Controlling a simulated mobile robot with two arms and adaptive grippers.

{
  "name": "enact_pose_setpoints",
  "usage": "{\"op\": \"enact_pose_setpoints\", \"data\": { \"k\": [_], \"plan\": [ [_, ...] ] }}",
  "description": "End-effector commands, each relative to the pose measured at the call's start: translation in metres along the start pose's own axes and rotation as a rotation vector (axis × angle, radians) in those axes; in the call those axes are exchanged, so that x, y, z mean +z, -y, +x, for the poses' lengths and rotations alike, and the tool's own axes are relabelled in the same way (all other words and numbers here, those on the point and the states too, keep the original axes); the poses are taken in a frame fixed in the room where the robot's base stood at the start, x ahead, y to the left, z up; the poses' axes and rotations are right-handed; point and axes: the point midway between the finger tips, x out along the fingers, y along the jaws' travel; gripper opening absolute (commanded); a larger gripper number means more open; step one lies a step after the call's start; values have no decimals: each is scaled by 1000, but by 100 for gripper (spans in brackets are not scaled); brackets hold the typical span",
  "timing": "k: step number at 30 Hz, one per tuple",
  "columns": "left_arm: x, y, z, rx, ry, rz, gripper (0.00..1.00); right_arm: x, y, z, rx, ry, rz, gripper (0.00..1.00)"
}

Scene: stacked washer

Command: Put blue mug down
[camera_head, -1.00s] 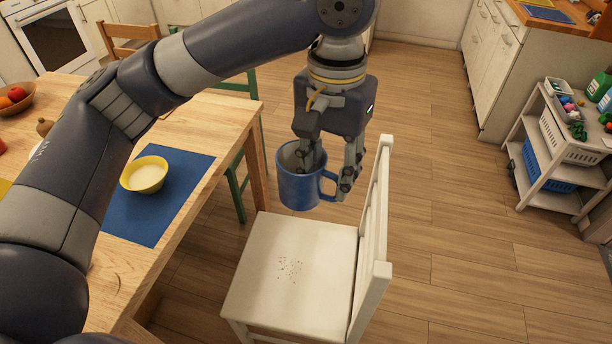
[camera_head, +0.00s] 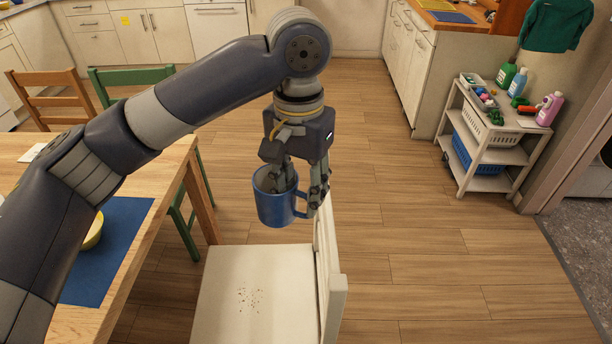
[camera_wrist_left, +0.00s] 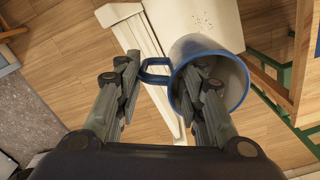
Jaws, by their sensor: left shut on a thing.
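The blue mug (camera_head: 274,204) is upright in the head view, above the back part of the white chair's seat (camera_head: 225,290), clear of it. My left gripper (camera_head: 300,190) points down and is shut on the mug's wall, with one finger inside the mug and the other on the handle side. My right gripper is not in view.
The chair's white backrest (camera_head: 328,270) stands just right of the seat. Left is a wooden table (camera_head: 160,190) with a blue placemat (camera_head: 120,230) and a yellow bowl (camera_head: 93,232). A white shelf cart (camera_head: 490,150) stands right. Open floor (camera_head: 430,230) lies between.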

Motion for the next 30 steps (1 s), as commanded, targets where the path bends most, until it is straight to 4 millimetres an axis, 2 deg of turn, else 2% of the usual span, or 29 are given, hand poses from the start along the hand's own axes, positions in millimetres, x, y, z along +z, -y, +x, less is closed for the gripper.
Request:
{"op": "enact_pose_setpoints", "data": {
  "k": [18, 24, 30],
  "plan": [
    [26, 18, 52, -1, 1, 783, 0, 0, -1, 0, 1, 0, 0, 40],
    [31, 21, 64, -1, -1, 965, 0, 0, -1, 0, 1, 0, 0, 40],
    [34, 22, 69, -1, -1, 1045, 0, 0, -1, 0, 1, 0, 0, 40]
  ]
}}
